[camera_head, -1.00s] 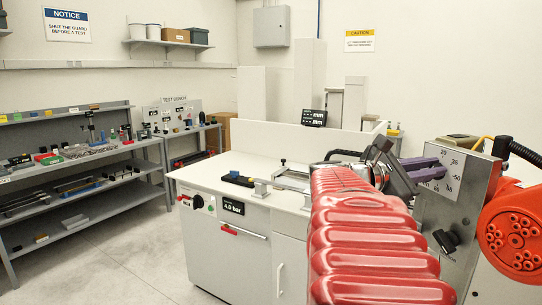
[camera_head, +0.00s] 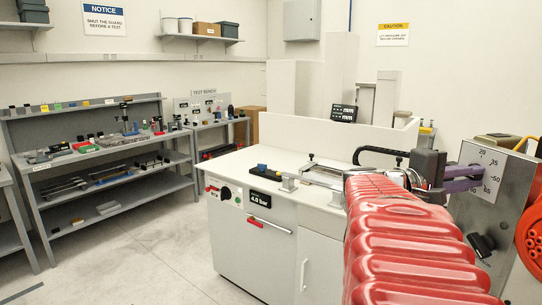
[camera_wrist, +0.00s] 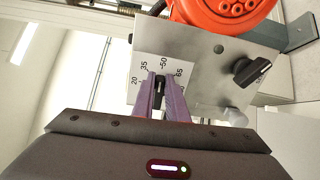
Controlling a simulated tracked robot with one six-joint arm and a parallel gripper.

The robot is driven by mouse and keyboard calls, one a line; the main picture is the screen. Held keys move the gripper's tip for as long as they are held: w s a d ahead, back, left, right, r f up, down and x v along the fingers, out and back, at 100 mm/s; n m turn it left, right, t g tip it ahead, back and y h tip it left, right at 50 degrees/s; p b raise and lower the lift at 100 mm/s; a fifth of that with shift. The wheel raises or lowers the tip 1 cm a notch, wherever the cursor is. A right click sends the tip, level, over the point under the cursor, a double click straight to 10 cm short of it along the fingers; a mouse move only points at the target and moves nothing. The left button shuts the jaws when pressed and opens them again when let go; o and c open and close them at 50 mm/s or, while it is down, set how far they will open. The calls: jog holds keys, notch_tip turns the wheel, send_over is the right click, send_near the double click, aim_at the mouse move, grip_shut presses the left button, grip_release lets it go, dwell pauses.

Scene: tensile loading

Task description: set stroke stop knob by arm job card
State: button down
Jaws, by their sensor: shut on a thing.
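My gripper (camera_wrist: 160,78) has two purple fingers shut on a small black knob (camera_wrist: 160,86) in the wrist view. The knob sits on a white dial label (camera_wrist: 148,92) marked 20, 35, 50 and 65, and its visible end lies toward the 50. The fingers cover its sides, so its exact setting is hard to tell. In the head view my gripper (camera_head: 480,178) reaches the same dial label (camera_head: 492,164) from the left, and the fingers hide the knob. The label is on an upright grey metal panel (camera_head: 462,218). I see no readable job card.
A second black knob (camera_head: 481,245) is on the same panel, also in the wrist view (camera_wrist: 256,72). An orange round part (camera_wrist: 228,12) is beside the panel. A white test bench (camera_head: 250,160) stands left of my arm. Grey shelves (camera_head: 120,180) stand far left. Floor between is clear.

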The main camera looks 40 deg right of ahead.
jog(key=m, duration=0.3)
jog(key=f+m, duration=0.1)
jog(key=m, duration=0.2)
jog(key=f+m, duration=0.1)
jog(key=m, duration=0.2)
jog(key=shift+w+d+f, duration=0.15)
jog(key=shift+w, duration=0.1)
jog(key=shift+m, duration=0.3)
jog(key=c, duration=1.8)
grip_release()
jog(key=shift+o, duration=0.2)
jog(key=shift+w+r, duration=0.1)
jog(key=shift+r, duration=0.1)
jog(key=v, duration=1.3)
jog(key=shift+a, duration=0.35)
